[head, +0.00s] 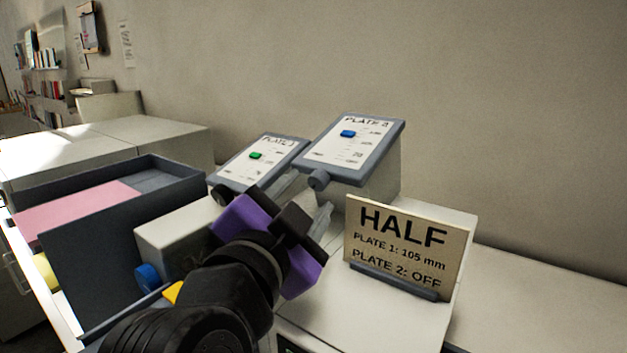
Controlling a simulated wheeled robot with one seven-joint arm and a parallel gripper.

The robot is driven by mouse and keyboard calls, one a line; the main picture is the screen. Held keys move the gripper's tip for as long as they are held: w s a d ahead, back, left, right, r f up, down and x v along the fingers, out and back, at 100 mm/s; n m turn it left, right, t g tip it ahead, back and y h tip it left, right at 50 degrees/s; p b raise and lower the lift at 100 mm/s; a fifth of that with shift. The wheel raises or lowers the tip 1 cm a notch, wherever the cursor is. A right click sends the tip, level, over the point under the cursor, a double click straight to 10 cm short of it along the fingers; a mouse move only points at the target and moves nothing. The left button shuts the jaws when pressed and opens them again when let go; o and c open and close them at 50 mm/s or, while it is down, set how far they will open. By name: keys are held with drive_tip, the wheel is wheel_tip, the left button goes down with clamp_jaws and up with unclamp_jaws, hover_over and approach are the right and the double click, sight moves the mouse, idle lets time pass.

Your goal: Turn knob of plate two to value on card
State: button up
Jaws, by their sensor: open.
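The plate two panel (350,147) is a tilted white face in a grey frame, with a blue slider marker set toward its top. Its dark round knob (318,179) sits at the panel's lower left corner. The card (405,246) stands in a grey holder and reads "HALF", "PLATE 1: 105 mm", "PLATE 2: OFF". My gripper (306,201), with a purple body, is open and empty. It appears just below the plate two knob in the picture. Whether its fingers touch the knob cannot be told.
The plate one panel (261,160), with a green marker, stands to the left. A dark open box (110,260) with a pink sheet (77,208) lies further left, near a blue knob (148,277). The white tabletop (540,290) at right is clear.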

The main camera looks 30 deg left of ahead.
sight(316, 184)
drive_tip(key=shift+w+a+p, duration=0.15)
drive_tip(key=shift+w+p, duration=0.05)
drive_tip(key=shift+w, duration=0.65)
drive_tip(key=shift+w+a+p, duration=0.1)
drive_tip(key=shift+w+p, duration=0.05)
drive_tip(key=shift+w, duration=0.65)
clamp_jaws()
